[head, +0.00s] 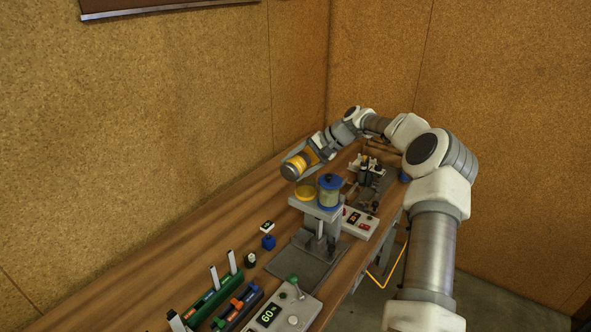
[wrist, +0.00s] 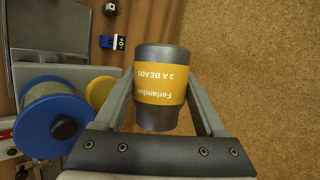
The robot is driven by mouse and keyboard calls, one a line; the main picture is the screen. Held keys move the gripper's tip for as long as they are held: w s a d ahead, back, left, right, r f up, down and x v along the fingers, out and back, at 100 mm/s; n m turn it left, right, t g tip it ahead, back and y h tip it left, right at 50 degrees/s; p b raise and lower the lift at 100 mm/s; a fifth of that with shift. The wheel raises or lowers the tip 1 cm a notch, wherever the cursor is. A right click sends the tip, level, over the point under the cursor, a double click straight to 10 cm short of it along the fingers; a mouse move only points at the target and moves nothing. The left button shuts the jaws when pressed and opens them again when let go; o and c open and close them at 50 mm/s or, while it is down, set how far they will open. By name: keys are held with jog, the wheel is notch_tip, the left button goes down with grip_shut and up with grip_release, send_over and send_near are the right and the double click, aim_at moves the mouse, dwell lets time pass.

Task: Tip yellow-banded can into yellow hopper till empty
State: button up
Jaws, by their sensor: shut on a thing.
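My gripper (wrist: 162,100) is shut on the dark grey can (wrist: 162,60) with a yellow band (wrist: 160,84), one finger on each side. The band's print reads upside down in the wrist view. In the head view the can (head: 290,171) is tilted, its near end pointing down to the left, above and slightly left of the yellow hopper (head: 305,193). The hopper also shows in the wrist view (wrist: 98,92), left of the can and partly hidden by a finger. I cannot see into the can or see any beads falling.
A cork wall (head: 180,110) rises behind the bench.

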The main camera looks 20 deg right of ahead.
jog(key=shift+w+r+m+g+y, duration=0.1)
jog(key=shift+r+m+g+y, duration=0.35)
jog(key=shift+y, duration=0.5)
jog(key=shift+r+m+g+y, duration=0.4)
jog(key=shift+m+y, duration=0.15)
jog(key=shift+y, duration=0.4)
dwell(4.5)
